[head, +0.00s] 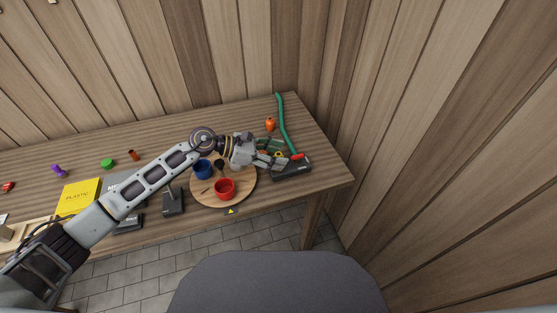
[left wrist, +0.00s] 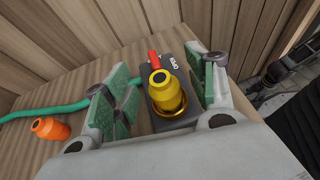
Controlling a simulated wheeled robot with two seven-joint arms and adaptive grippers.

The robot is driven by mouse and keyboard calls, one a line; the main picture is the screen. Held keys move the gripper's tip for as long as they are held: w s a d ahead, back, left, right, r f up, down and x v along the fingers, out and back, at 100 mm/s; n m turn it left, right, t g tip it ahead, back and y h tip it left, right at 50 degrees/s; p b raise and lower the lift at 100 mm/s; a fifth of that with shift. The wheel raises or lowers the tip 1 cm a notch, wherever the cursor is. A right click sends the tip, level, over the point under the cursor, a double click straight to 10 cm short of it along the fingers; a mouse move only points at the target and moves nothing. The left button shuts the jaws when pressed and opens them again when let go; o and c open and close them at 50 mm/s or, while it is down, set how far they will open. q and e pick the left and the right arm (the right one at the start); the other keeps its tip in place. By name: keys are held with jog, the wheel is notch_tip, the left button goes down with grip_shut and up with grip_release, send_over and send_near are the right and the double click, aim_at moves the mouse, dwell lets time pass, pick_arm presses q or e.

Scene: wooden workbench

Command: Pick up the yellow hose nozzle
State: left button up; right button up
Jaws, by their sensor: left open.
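The yellow hose nozzle (left wrist: 166,92) stands on a dark base (left wrist: 185,118) in the left wrist view, with a gold-coloured ring around its lower end. In the head view only a small yellow bit of the nozzle (head: 279,154) shows beside my fingers. My left gripper (head: 275,154) is open, its green-padded fingers on either side of the nozzle. In the left wrist view there is a gap at the left finger; I cannot tell whether the right finger touches it. My right gripper is in neither view.
A red part (left wrist: 153,59) lies beside the nozzle. A green hose (head: 284,120) runs along the bench's right end, near an orange bottle (head: 270,125). A round wooden board (head: 208,197) holds a blue cup (head: 203,170) and red cup (head: 225,188). Wooden walls stand behind and right.

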pick_arm(q)
jog(key=shift+d+f, duration=0.15)
jog(key=shift+d, duration=0.2)
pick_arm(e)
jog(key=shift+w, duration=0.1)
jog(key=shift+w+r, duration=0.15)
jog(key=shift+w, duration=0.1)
pick_arm(q)
jog(key=c, duration=1.1)
jog(key=shift+o, duration=0.2)
notch_tip(320, 180, up, 10)
jog(key=shift+f, duration=0.2)
notch_tip(320, 180, up, 18)
send_over(278, 154)
jog(key=shift+r+p, duration=0.2)
jog(key=shift+p, duration=0.25)
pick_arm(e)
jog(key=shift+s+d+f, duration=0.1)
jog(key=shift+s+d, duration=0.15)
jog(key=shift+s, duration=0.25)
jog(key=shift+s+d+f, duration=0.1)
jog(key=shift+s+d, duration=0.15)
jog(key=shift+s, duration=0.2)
